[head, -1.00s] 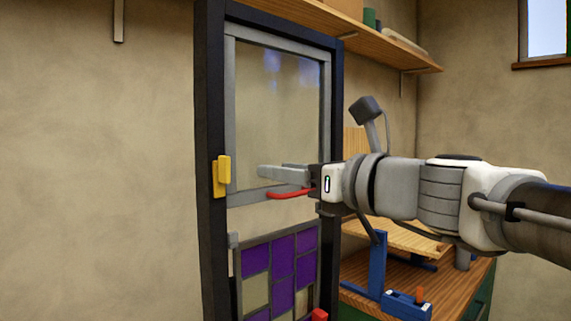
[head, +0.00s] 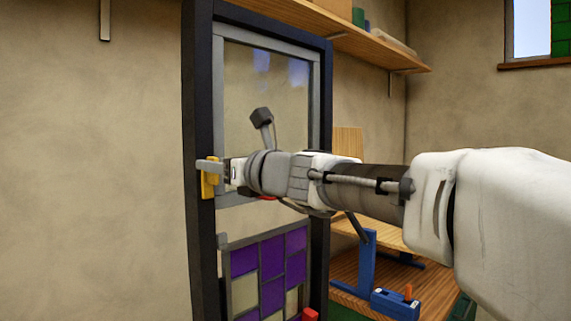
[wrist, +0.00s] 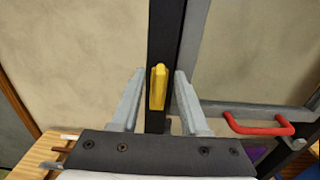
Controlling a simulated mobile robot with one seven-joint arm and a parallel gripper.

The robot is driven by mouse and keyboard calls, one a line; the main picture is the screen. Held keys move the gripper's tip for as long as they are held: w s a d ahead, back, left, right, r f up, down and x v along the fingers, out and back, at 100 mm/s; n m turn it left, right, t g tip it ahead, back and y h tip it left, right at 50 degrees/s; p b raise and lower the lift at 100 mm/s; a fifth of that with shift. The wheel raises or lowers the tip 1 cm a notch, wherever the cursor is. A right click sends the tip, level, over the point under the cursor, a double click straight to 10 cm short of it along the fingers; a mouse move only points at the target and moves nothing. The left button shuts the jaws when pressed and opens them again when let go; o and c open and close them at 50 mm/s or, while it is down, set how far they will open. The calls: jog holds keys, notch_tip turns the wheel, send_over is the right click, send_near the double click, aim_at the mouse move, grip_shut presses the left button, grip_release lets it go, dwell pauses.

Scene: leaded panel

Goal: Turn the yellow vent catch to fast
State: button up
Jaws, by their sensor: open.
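The yellow vent catch (head: 208,182) is mounted on the dark left post of the frame. In the head view my gripper (head: 208,164) is at the catch and covers part of it. In the wrist view the catch (wrist: 158,86) stands upright on the dark post, between the two grey fingers of my gripper (wrist: 158,84). The fingers are open, one on each side, with gaps between them and the catch. A glazed vent sash (head: 219,110) with a grey frame sits right of the post.
A red handle (wrist: 262,126) is on the grey sash frame, right of my gripper. A purple and clear leaded panel (head: 272,264) stands below. A wooden bench (head: 430,284) with a blue stand (head: 366,265) is to the right, and a shelf (head: 290,30) is above.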

grip_shut()
jog(key=shift+f+b, duration=0.1)
jog(key=shift+b, duration=0.2)
dwell(0.3)
jog(key=shift+s+a+f+n+b, duration=0.2)
jog(key=shift+n+b, duration=1.9)
jog(key=shift+n, duration=0.85)
jog(key=shift+s+a+f+n+b, duration=0.1)
jog(key=shift+f+n+b, duration=0.15)
jog(key=shift+n+b, duration=2.35)
jog(key=shift+s+a+f+n+b, duration=0.15)
jog(key=shift+n+b, duration=1.5)
jog(key=shift+n, duration=1.7)
grip_release()
